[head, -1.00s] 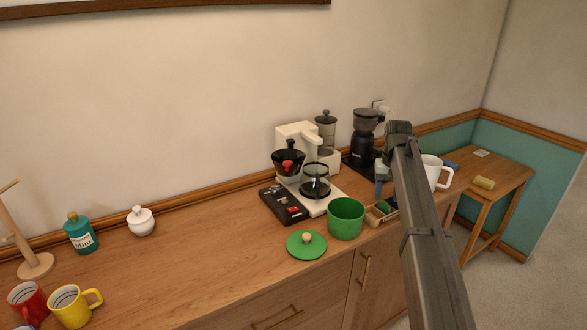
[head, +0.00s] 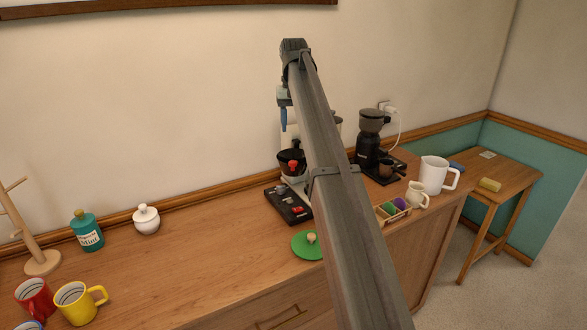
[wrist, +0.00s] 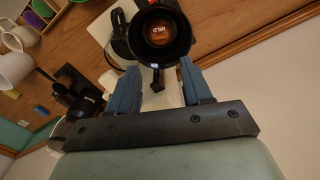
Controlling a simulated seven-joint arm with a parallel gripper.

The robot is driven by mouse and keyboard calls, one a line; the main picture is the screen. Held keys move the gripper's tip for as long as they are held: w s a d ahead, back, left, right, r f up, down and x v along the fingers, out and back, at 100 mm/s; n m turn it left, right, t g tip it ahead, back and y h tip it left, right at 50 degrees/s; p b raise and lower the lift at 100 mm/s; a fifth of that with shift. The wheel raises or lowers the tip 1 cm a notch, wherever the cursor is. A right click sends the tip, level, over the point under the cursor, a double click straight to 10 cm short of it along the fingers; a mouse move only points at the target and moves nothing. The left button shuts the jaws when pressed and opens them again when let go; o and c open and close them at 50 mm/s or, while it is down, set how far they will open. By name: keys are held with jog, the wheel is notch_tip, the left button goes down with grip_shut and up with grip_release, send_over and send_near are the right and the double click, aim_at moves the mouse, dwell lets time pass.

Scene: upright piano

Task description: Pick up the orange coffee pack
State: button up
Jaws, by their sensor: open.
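A round orange-brown disc (wrist: 160,37) with white lettering lies inside a round black holder (wrist: 181,38) in the wrist view; it appears to be the orange coffee pack. In the head view the black holder (head: 289,158) with a red part belongs to the white coffee maker (head: 290,134), and the disc cannot be seen. My gripper (wrist: 158,68) is open and empty, its blue fingers at either side of the holder's lower edge in the wrist view. In the head view my gripper (head: 284,118) is above the coffee maker, partly hidden by my arm.
The counter's left-middle is clear.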

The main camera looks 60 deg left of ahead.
notch_tip(320, 180, down, 7)
jog(key=shift+r, duration=0.15)
jog(key=shift+s+d+f, duration=0.15)
jog(key=shift+f, duration=2.4)
jog(key=shift+c, duration=0.2)
jog(key=c, duration=0.6)
jog(key=shift+c, duration=0.2)
